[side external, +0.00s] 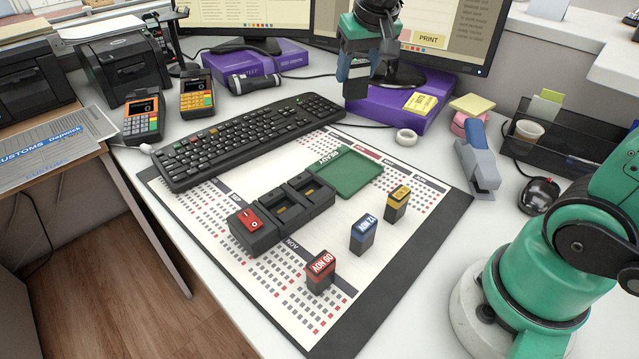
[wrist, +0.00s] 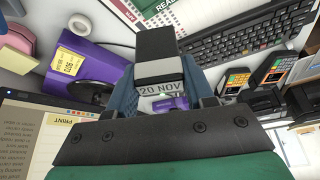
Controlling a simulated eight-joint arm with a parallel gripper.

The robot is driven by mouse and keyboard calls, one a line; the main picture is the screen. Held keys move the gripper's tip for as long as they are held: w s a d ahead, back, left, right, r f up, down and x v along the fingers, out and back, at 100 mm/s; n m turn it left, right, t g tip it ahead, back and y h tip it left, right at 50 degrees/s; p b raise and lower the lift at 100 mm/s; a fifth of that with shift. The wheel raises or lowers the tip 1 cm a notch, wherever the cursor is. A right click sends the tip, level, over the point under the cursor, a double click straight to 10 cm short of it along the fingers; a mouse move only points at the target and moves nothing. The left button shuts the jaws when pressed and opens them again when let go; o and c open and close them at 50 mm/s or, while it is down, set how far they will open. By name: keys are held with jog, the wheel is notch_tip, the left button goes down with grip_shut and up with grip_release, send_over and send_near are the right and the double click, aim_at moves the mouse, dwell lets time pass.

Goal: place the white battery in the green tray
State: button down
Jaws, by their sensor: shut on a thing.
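The white battery (wrist: 160,70), a black block with a white band marked "20 NOV", is held between the blue fingers of my gripper (wrist: 163,88) in the wrist view. The green tray (side external: 345,172) lies flat and empty on the calendar mat, nearer the camera and well below my gripper. A little green of it shows at the top of the wrist view.
Red (side external: 320,272), blue (side external: 364,235) and yellow (side external: 397,203) batteries stand upright on the mat right of a black charger (side external: 300,203) with a red switch. A keyboard (side external: 250,140) lies left of the tray. A tape roll (side external: 406,137) and stapler (side external: 478,165) lie to the right.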

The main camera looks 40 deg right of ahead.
notch_tip(320, 180, down, 16)
jog(key=shift+r, duration=0.2)
dwell(0.4)
jog(key=shift+f, duration=0.1)
jog(key=shift+c, duration=1.7)
grip_release()
jog(key=v, duration=1.2)
jog(key=s+a+n+t+y, duration=0.1)
jog(key=s+a+n+t, duration=0.2)
jog(key=a+n, duration=0.1)
jog(key=shift+s+a+f+y, duration=0.35)
jog(key=shift+a+f+y, duration=0.05)
jog(key=shift+a, duration=0.1)
